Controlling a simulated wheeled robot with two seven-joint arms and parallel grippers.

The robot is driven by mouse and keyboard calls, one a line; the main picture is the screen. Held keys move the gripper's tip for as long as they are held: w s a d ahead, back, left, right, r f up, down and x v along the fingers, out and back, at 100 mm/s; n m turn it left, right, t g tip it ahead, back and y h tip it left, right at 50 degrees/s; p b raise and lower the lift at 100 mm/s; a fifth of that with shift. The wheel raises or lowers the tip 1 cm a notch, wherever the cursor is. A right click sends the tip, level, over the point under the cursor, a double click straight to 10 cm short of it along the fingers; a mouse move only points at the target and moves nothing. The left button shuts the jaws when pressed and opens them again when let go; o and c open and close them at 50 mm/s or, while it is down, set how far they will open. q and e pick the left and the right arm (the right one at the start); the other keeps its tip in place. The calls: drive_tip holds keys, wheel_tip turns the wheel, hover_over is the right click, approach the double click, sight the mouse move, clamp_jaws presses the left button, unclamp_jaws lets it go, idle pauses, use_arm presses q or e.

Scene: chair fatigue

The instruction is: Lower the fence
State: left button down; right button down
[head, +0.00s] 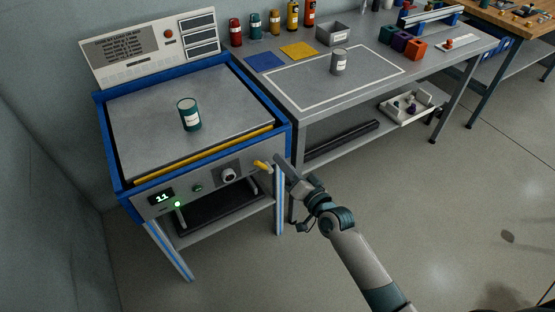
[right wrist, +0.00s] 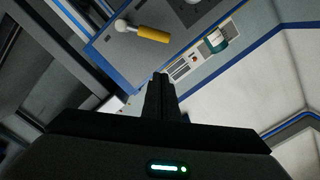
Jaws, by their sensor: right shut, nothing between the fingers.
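The yellow fence bar (head: 204,157) runs along the front edge of the grey top of a blue-framed machine (head: 150,105). A short yellow lever handle (head: 262,165) sticks out at the right end of the front panel. In the right wrist view the lever (right wrist: 152,34) shows as a yellow grip on a pale knob. My right gripper (head: 279,163) is just right of the lever, shut and empty. Its closed fingers (right wrist: 161,84) point toward the panel, apart from the lever in the right wrist view. My left gripper is out of view.
A teal can (head: 190,114) stands on the machine top. The front panel has a lit display (head: 161,197), a green light and a dark knob (head: 229,175). A grey workbench (head: 390,85) with a labelled grey can (head: 339,61) stands to the right. The floor in front is clear.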

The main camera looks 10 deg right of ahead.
drive_tip(key=v, duration=0.7)
drive_tip(key=shift+s+b, duration=0.25)
drive_tip(key=shift+b, duration=0.1)
drive_tip(key=shift+r, duration=0.1)
drive_tip(key=s+d+f+n+g+h, duration=0.1)
drive_tip(key=s+f+n+g+h, duration=0.3)
drive_tip(key=f, duration=0.9)
drive_tip(key=s+d+f+m+g+y, duration=0.1)
drive_tip(key=s+f, duration=0.4)
drive_tip(key=f, duration=0.9)
drive_tip(key=s+f+n+g+h, duration=0.2)
drive_tip(key=s+f+n+g, duration=0.2)
drive_tip(key=s+f, duration=1.5)
drive_tip(key=shift+s+d+n+g, duration=0.3)
drive_tip(key=shift+s+g, duration=0.4)
